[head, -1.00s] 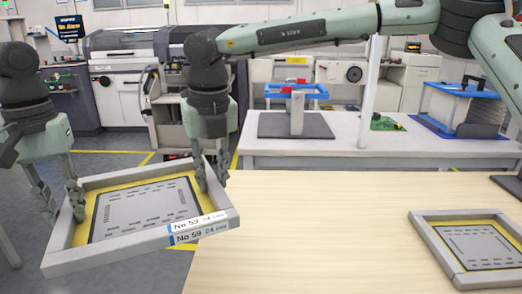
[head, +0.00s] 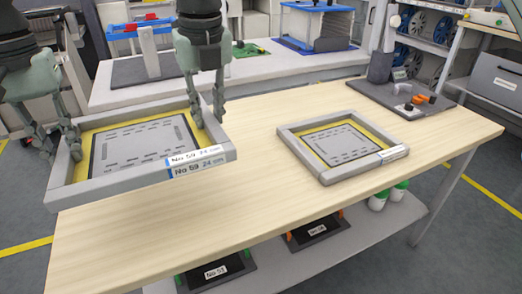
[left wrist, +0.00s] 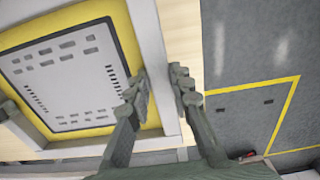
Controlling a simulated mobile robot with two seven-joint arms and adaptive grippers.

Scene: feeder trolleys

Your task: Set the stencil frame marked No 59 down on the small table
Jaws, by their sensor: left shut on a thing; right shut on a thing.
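The stencil frame marked No 59 (head: 110,184) has a grey rim, a yellow border and a grey stencil sheet. It is held roughly level above the left end of the wooden-topped table (head: 260,205), with its label towards me. My left gripper (head: 56,143) is shut on its left side; the left wrist view shows the fingers (left wrist: 160,92) on either side of the rim (left wrist: 150,45). My right gripper (head: 207,108) is shut on its right side near the back. Any gap between frame and tabletop is hard to judge.
A second stencil frame (head: 301,152) lies on the table, right of the held one. A dark mat (head: 385,97) with small parts is at the far right end. Bare wood lies in front.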

